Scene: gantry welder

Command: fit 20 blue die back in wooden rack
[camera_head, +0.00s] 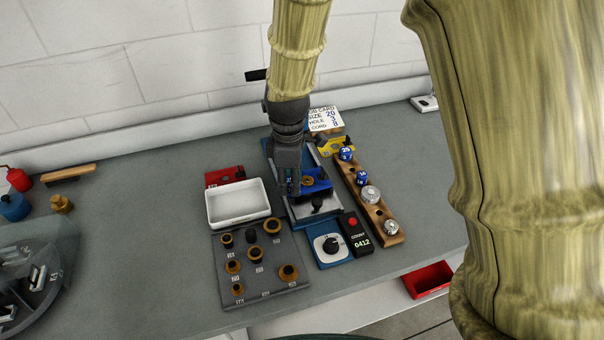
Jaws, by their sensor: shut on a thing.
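The wooden rack (381,226) is a long narrow block right of the press-like fixture, running from back left to front right. Two blue dies, one at the back (345,154) and one in front of it (361,178), sit in it, with two silver dies (371,194) nearer the front. A dark empty hole shows between the dies. My gripper (291,187) points down over the fixture, left of the rack. It is shut on a small blue die, mostly hidden between the fingers; its number is unreadable. I cannot tell whether it touches the fixture.
The fixture (315,214) has a blue block with a brass ring. A white tray (237,204) and a grey board (263,288) with several brass bushings stand left. A dial box (330,246) and a counter (356,235) stand in front. A card (325,119) stands behind.

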